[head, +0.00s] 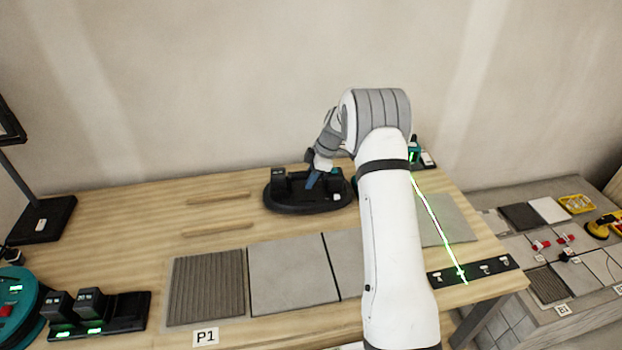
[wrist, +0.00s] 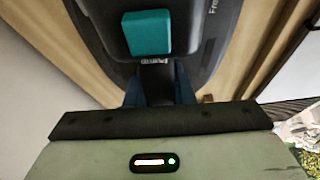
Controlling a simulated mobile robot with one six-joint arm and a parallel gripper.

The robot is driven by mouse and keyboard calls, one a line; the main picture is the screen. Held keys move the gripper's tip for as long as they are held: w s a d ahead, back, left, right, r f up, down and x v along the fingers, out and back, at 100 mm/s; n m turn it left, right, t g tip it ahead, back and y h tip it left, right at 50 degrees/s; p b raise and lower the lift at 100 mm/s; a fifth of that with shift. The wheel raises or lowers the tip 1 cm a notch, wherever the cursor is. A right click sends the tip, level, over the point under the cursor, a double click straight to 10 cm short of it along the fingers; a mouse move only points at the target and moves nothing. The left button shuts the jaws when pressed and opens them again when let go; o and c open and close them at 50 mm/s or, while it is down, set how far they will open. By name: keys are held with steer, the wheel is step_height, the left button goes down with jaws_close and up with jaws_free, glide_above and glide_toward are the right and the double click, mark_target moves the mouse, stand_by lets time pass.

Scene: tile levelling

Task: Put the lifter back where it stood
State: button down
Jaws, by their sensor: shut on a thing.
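The lifter (head: 290,205) is a black oval body with dark blocks on top, at the back of the wooden bench. In the wrist view its black body (wrist: 100,35) fills the top, with a teal block (wrist: 147,33) and partly cut-off white lettering. My gripper (head: 314,179) is over the lifter, with its blue fingers shut on the lifter's dark handle. In the wrist view the gripper (wrist: 158,86) holds the handle just below the teal block. The lifter looks level and low at the bench top; I cannot tell whether it touches.
Two wooden strips (head: 218,200) lie left of the lifter. A ridged tile (head: 205,288) and grey tiles (head: 292,273) lie in front. A charger with batteries (head: 120,312) stands at front left. A green laser line (head: 437,228) crosses the right side. My arm hides part of the bench.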

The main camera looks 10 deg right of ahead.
steer(key=shift+f+b, duration=0.35)
steer(key=shift+b, duration=0.2)
stand_by(0.7)
steer(key=c, duration=1.4)
jaws_free()
steer(key=shift+o, duration=1.2)
steer(key=shift+f, duration=0.1)
